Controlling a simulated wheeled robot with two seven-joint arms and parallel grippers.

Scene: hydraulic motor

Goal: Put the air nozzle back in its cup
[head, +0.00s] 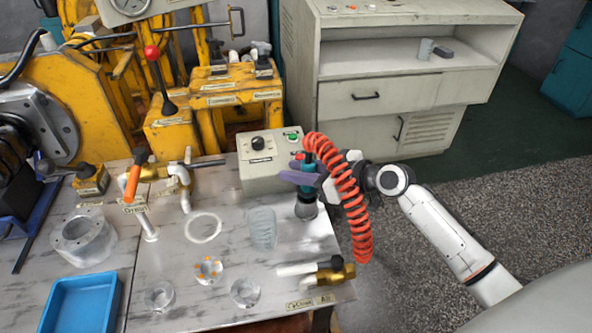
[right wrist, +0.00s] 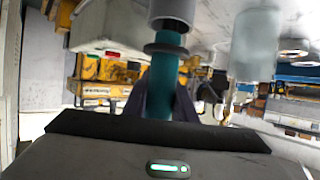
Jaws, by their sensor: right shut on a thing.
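The air nozzle (head: 307,195) is a dark teal, upright body with a black collar, and a red coiled hose (head: 349,190) hangs beside it. My right gripper (head: 300,178) is shut on it. In the right wrist view the teal nozzle (right wrist: 163,85) sits between the fingers (right wrist: 172,105), and its black collar is close to the rim of a grey cup (right wrist: 172,10). In the head view this cup (head: 306,211) is directly below the nozzle. I cannot tell whether the tip is inside it. My left gripper is not in view.
A grey control box (head: 263,170) stands just behind the nozzle. A translucent container (head: 263,228) stands to its left, and a brass valve (head: 333,273) lies in front. Several clear cups, a white ring (head: 203,228) and a blue tray (head: 82,303) are further left.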

